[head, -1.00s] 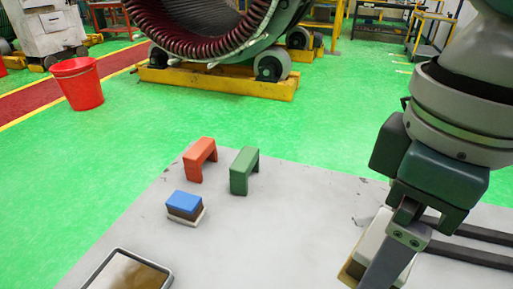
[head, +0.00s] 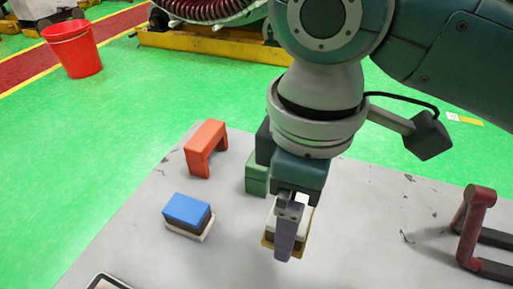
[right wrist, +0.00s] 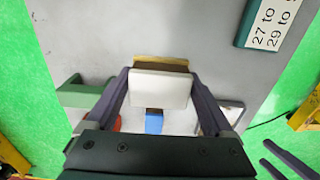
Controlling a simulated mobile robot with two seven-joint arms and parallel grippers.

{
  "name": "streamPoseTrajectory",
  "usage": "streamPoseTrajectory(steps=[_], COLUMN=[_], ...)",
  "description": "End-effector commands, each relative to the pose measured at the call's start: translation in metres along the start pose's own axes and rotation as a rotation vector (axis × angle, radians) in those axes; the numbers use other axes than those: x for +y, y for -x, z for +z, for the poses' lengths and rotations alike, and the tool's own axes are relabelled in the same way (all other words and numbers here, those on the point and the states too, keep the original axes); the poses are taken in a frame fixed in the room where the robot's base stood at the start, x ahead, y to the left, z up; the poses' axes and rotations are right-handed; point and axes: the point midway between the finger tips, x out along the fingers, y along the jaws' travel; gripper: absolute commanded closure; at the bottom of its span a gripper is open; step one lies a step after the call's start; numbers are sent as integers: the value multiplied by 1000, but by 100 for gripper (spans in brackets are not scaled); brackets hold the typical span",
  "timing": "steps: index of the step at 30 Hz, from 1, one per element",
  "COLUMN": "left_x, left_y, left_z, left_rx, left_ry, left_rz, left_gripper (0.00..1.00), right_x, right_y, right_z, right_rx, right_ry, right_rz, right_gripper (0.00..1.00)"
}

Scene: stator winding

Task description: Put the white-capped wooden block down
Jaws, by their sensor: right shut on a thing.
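My right gripper (head: 287,238) is shut on the white-capped wooden block (head: 270,224), with one finger across its near side. In the right wrist view the fingers (right wrist: 160,85) flank the white cap (right wrist: 158,90), and brown wood and a yellow edge show past it. The block looks upright, over the grey table (head: 345,235); I cannot tell if it touches the surface.
A blue-topped block (head: 187,209) stands left of the held block. An orange bridge (head: 206,148) and a partly hidden green bridge (head: 257,178) stand behind. A red-handled frame (head: 474,228) is at right. A tray (head: 105,283) shows at lower left.

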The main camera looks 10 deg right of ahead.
Motion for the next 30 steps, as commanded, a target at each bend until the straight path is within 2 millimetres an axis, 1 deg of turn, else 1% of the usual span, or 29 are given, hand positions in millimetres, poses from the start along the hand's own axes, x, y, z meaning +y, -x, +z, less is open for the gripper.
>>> streamPoseTrajectory(steps=[1,3,6,11,16,19,26,30], left_x=[0,1,1,1,0,0,-2,-2], left_y=[-7,-10,-14,-17,-26,-28,-27,-28], left_z=[2,3,4,5,9,9,9,10], left_rx=[0,0,0,0,0,-1,-1,-1], left_ry=[1,1,1,1,-2,-5,-9,-9], left_rz=[1,1,1,0,-1,-4,-7,-7], left_gripper=[18,18,18,18,18,18,18,18], right_x=[-1,-1,-1,-1,0,0,0,0], right_y=[-18,-33,-47,-60,-89,-96,-96,-99], right_z=[1,0,0,0,0,0,0,0], right_rx=[-5,-2,-1,-1,-2,-1,1,1], right_ry=[1,-1,2,1,1,2,2,1], right_rz=[-1,-2,0,-1,0,1,1,1], right_gripper=[58,58,58,58,58,58,58,58])
